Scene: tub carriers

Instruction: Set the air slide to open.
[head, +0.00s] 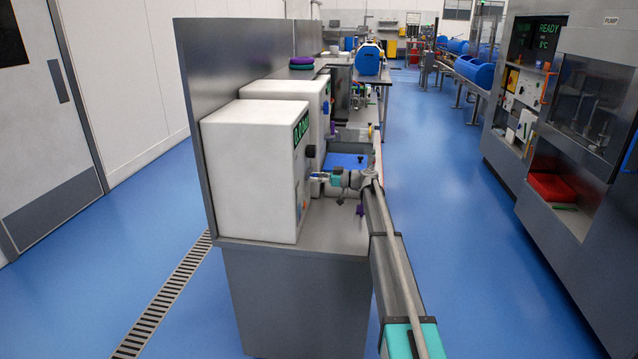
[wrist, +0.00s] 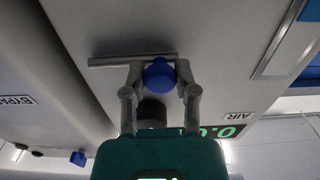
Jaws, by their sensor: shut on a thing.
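The air slide's blue knob (wrist: 158,73) shows in the wrist view, near the right end of a thin grey rail (wrist: 115,60) on a white panel. My gripper (wrist: 160,82) has one finger on each side of the knob and is shut on it. An upside-down AIR label (wrist: 238,114) is on the same panel. In the head view my gripper (head: 318,178) is at the front face of the nearer white cabinet (head: 250,170); the knob is too small to make out there.
In the wrist view a dark round knob (wrist: 153,110) sits close behind my fingers, with a green display (wrist: 222,131) beyond. A neighbouring panel carries a BYPASS label (wrist: 15,99). In the head view a blue tray (head: 346,160) lies on the bench beyond my wrist. The aisle floor (head: 480,240) is clear.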

